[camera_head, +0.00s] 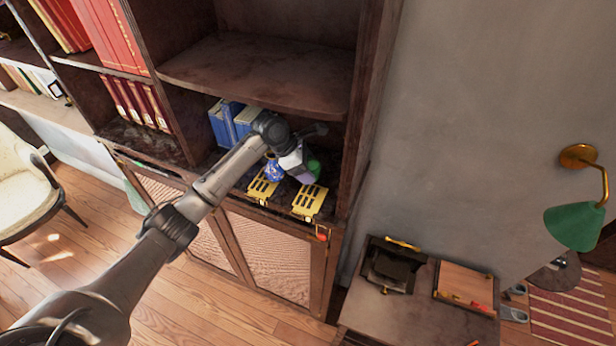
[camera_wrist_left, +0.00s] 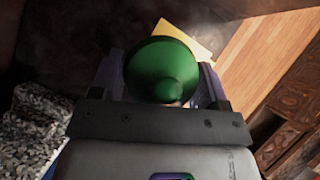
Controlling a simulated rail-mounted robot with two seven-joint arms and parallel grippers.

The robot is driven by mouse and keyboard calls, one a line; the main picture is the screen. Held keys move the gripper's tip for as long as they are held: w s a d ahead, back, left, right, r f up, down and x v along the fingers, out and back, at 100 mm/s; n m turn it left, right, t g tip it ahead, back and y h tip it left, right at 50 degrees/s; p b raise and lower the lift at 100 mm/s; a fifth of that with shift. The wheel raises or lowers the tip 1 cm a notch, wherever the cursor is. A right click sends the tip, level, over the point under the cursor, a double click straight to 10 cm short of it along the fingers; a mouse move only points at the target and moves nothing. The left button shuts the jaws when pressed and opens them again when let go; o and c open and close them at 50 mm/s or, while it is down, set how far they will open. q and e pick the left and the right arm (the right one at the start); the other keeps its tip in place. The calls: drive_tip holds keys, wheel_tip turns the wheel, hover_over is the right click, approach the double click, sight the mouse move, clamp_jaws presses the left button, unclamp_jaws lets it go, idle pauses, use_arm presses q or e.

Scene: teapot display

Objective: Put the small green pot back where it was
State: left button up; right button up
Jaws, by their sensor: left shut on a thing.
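The small green pot (camera_wrist_left: 160,72) sits between the two fingers of my left gripper (camera_wrist_left: 160,88) in the left wrist view, seen from above with its rounded lid and knob. In the head view the green pot (camera_head: 314,168) shows as a small patch beside my left gripper (camera_head: 304,176), inside the lower open shelf of the bookcase. The gripper is shut on it. A yellow slatted stand (camera_head: 310,201) is just below and in front of the pot. A second yellow stand (camera_head: 263,187) is to its left. Whether the pot touches a surface is hidden. My right gripper is not in view.
A blue-and-white item (camera_head: 273,171) is close to the left of my gripper. Blue books (camera_head: 228,122) stand further left on the shelf. The shelf's upright side (camera_head: 362,110) is close on the right, and a shelf board (camera_head: 260,75) is above.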

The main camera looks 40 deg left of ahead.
use_arm(q)
drive_tip(key=shift+f, duration=0.35)
wheel_tip(320, 180, down, 4)
drive_tip(key=shift+r+p, duration=0.25)
drive_tip(key=shift+p, duration=0.3)
drive_tip(key=shift+w+f, duration=0.15)
drive_tip(key=shift+f, duration=0.2)
drive_tip(key=shift+p, duration=0.3)
drive_tip(key=o, duration=1)
drive_tip(key=shift+f, duration=0.1)
